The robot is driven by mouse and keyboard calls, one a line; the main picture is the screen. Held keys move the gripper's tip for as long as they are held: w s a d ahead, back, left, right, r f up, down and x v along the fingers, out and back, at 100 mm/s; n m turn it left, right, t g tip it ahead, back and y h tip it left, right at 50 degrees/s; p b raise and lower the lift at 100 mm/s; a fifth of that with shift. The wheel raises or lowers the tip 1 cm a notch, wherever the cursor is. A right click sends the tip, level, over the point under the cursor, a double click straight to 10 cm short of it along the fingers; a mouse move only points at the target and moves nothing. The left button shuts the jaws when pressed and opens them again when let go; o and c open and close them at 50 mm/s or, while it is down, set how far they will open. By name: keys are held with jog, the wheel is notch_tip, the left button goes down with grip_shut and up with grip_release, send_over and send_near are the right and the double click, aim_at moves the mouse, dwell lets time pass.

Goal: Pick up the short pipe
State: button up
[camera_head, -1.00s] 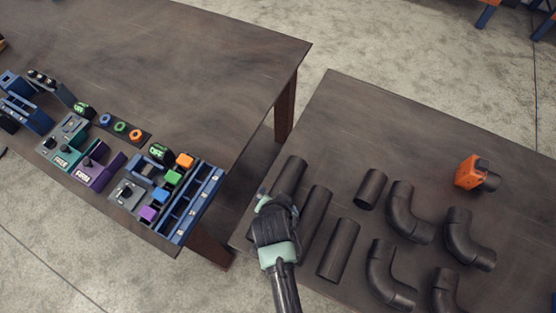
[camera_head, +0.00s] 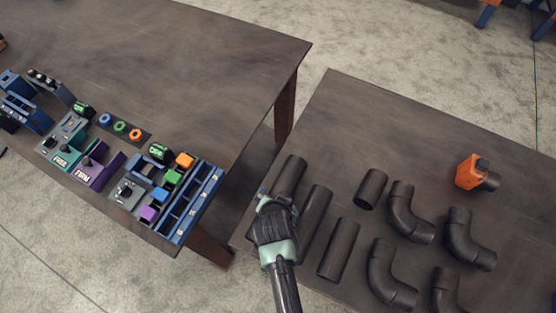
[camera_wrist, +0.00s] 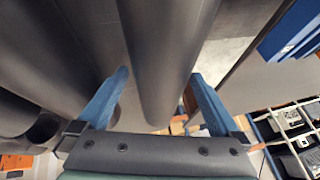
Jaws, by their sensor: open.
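Several dark straight pipes lie on the right table. The shortest one in the head view (camera_head: 370,188) lies apart from my gripper, to its right. A longer pipe (camera_head: 291,172) lies at the left, its near part hidden by my gripper. Another straight pipe (camera_head: 316,212) lies just right of my gripper, and one more (camera_head: 339,250) lies further right. My gripper (camera_head: 278,200) is open over the near part of the leftmost pipe. In the wrist view, a dark pipe (camera_wrist: 165,60) runs between the two blue fingers; I cannot tell whether they touch it.
Several elbow pipes (camera_head: 408,212) lie on the right of the dark table (camera_head: 345,110). An orange fitting with a dark end (camera_head: 469,172) lies beyond them. A gap separates this table from the left table (camera_head: 215,70), which holds coloured switches and a blue rack (camera_head: 199,205).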

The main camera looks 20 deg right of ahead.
jog(key=shift+c, duration=0.3)
grip_shut()
jog(key=shift+w+r, duration=0.1)
jog(key=shift+r, duration=0.05)
